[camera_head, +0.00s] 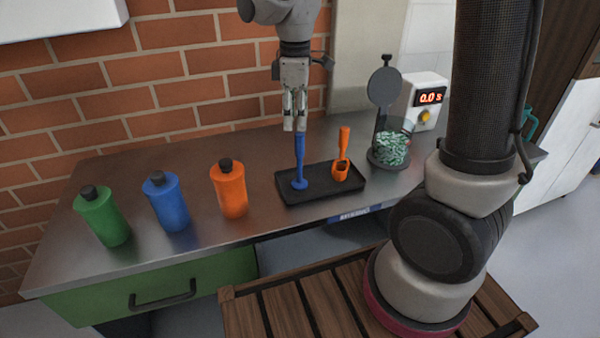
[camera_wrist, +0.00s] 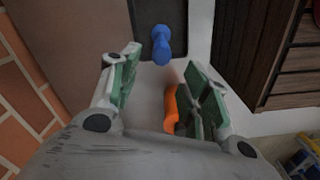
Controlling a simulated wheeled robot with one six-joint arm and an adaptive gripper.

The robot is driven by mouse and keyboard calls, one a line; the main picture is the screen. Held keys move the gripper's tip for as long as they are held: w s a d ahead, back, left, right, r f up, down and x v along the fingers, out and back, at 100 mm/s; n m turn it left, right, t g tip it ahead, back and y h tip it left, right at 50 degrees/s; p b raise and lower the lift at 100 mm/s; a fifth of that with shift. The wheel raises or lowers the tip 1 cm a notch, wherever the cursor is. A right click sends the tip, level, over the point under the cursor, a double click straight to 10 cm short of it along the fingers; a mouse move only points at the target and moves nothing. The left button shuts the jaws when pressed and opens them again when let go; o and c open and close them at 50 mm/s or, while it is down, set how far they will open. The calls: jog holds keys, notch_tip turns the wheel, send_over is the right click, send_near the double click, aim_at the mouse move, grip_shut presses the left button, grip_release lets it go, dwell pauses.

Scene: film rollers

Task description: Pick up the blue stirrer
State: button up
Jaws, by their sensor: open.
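The blue stirrer (camera_head: 300,158) stands upright on the black tray (camera_head: 320,195), with its wide round end down. In the wrist view the blue stirrer (camera_wrist: 161,44) lies just beyond the fingertips, near the middle of the gap. My gripper (camera_head: 294,127) points down above the stirrer, its tips close to the top of the handle. My gripper (camera_wrist: 164,62) is open with nothing held. I cannot tell whether a finger touches the stirrer. An orange scoop (camera_head: 342,158) stands on the tray to the right; it also shows in the wrist view (camera_wrist: 171,108), partly hidden by a finger.
Green (camera_head: 102,216), blue (camera_head: 167,202) and orange (camera_head: 230,190) bottles stand left of the tray on the metal counter (camera_head: 150,260). A clear container of green pieces (camera_head: 391,149) and a white device reading 0.0 s (camera_head: 427,97) stand right. A brick wall is behind.

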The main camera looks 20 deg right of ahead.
aim_at(300, 133)
jog(key=f, duration=0.5)
jog(key=d+f, duration=0.1)
jog(key=f, duration=0.1)
jog(key=shift+s+f, duration=0.15)
grip_shut()
